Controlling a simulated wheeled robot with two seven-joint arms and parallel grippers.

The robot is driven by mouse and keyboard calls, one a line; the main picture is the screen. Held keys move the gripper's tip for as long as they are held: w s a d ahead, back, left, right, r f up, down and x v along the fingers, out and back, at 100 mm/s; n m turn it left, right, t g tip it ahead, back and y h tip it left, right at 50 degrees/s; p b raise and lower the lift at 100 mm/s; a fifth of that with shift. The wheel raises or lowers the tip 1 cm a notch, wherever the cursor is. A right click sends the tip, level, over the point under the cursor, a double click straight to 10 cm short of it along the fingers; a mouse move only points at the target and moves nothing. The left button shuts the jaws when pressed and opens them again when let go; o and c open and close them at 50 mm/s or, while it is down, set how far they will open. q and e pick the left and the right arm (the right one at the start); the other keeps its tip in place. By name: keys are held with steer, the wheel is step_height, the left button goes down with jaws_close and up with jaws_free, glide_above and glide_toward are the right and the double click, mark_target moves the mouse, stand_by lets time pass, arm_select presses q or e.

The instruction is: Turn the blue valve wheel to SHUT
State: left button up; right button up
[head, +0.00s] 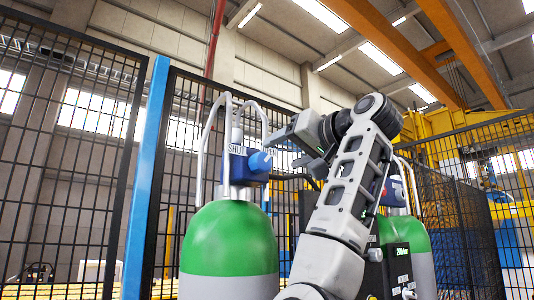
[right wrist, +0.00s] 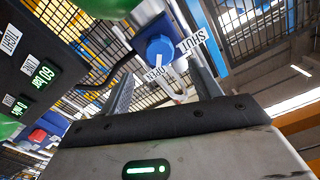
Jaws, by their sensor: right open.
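The blue valve wheel (head: 260,162) sits on the front of a blue valve block (head: 236,168) atop a green-and-grey gas cylinder (head: 230,245). A SHUT label is on the block's left and an OPEN label, partly hidden, on its right. My right gripper (head: 277,142) is just right of the wheel in the head view. In the right wrist view the wheel (right wrist: 160,48) shows ahead, between the lines of the open, empty fingers (right wrist: 163,72). The fingers appear apart from the wheel. My left gripper is not in view.
A second green cylinder (head: 408,235) stands behind my right arm, with a red part on its valve. A dark panel (right wrist: 30,70) with green displays is beside the gripper in the right wrist view. Pale pipes (head: 207,140) arch above the valve; black mesh fencing (head: 65,150) stands behind.

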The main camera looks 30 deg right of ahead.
mark_target(265, 160)
steer(key=w, duration=0.2)
steer(key=w+p, duration=0.1)
steer(key=w, duration=0.4)
steer(key=shift+a+p, duration=0.3)
steer(key=shift+p, duration=0.1)
steer(key=c, duration=1)
